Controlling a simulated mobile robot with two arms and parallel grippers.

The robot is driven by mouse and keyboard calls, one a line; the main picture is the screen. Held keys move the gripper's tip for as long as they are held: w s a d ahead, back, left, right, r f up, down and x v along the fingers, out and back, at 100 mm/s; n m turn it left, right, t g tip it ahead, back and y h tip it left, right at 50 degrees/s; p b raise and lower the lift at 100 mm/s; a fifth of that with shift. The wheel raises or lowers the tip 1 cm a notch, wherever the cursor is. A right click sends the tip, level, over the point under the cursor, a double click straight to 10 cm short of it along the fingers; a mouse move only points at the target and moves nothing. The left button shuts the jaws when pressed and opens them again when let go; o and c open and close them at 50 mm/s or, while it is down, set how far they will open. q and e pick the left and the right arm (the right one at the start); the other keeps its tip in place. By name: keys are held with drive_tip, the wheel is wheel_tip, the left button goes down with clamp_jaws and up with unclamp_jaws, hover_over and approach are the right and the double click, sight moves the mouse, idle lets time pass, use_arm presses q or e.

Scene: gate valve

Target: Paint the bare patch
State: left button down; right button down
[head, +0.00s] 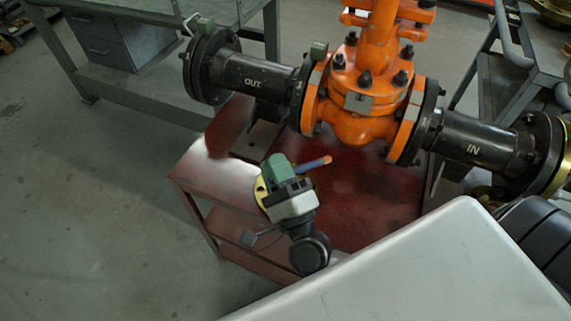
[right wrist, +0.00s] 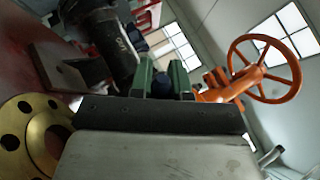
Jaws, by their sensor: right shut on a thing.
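The orange gate valve (head: 365,85) stands between two black pipe stubs on the dark red bench. A small grey rectangle (head: 358,102) shows on the front of its body; I cannot tell whether it is bare metal or a plate. My right gripper (head: 283,170), with green fingers, is in front of the valve to the left, over the bench. It is shut on a slim blue stick (head: 313,164) with an orange end, pointing right toward the valve, apart from it. In the right wrist view the dark blue stick (right wrist: 162,86) shows between the green fingers. My left gripper is out of view.
A brass flange (head: 261,192) lies on the red bench (head: 350,205), partly behind my right gripper. The black OUT pipe (head: 255,77) and IN pipe (head: 470,142) flank the valve. The orange handwheel (right wrist: 265,70) rises above. The bench's front middle is mostly clear.

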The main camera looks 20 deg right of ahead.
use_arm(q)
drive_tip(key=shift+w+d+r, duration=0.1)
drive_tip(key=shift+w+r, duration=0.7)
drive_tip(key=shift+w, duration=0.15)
use_arm(e)
drive_tip(key=w+d, duration=0.4)
drive_tip(key=shift+w+n, duration=0.25)
drive_tip(key=shift+n, duration=0.05)
drive_tip(key=shift+f, duration=0.1)
use_arm(q)
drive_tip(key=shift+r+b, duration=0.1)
drive_tip(key=shift+b, duration=0.25)
use_arm(e)
drive_tip(key=shift+w+d, duration=0.9)
drive_tip(key=shift+d, duration=0.2)
drive_tip(key=shift+s, duration=0.1)
